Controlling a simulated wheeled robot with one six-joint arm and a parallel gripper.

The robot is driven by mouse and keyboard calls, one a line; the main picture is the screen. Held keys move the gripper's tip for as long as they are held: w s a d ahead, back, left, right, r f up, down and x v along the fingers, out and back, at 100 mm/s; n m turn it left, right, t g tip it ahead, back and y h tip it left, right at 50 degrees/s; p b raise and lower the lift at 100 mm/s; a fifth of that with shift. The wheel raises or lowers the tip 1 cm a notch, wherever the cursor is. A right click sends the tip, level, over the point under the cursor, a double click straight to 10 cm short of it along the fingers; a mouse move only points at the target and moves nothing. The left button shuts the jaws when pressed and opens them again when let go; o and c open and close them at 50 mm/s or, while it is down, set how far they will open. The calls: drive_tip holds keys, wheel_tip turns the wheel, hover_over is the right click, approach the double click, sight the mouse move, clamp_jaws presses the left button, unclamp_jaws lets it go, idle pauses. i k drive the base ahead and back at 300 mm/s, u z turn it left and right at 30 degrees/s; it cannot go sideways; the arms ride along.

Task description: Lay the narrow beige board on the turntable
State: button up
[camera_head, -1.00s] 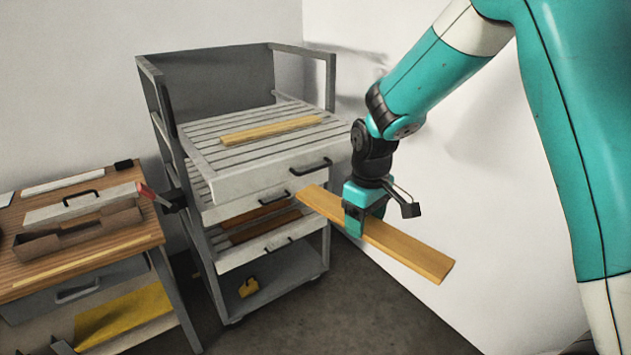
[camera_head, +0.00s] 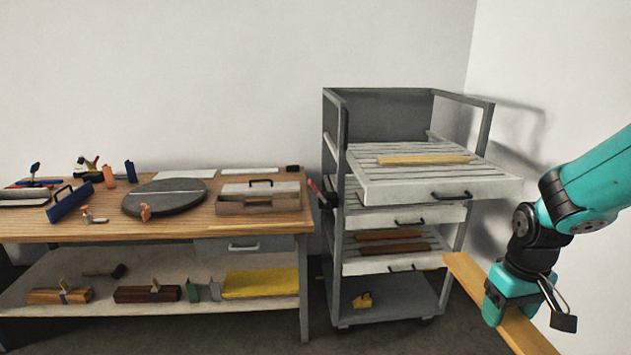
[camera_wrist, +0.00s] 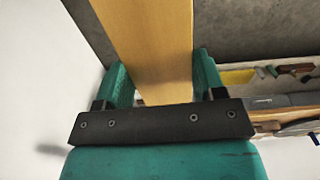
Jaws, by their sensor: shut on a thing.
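My gripper (camera_head: 508,300) is at the lower right of the head view, shut on a long beige board (camera_head: 478,282). The board is held in the air in front of the rack, and its near end runs out of the picture. In the wrist view the board (camera_wrist: 147,45) lies between the two teal fingers. The turntable (camera_head: 165,197) is a dark round disc with a pale line across it, on the workbench at the left. A small orange-brown item (camera_head: 146,211) is at its front edge. Another beige board (camera_head: 424,159) lies on the rack's top slatted drawer.
Brown boards (camera_head: 392,248) lie lower in the rack.

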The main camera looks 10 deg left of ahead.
sight(164, 192)
drive_tip(key=u, duration=0.75)
drive_tip(key=i, duration=0.75)
drive_tip(key=u, duration=1.5)
drive_tip(key=i, duration=1.15)
drive_tip(key=u, duration=0.3)
drive_tip(key=i, duration=1.65)
drive_tip(key=z, duration=0.95)
drive_tip(key=i, duration=0.95)
drive_tip(key=z, duration=1.15)
drive_tip(key=i, duration=0.35)
drive_tip(key=z, duration=0.3)
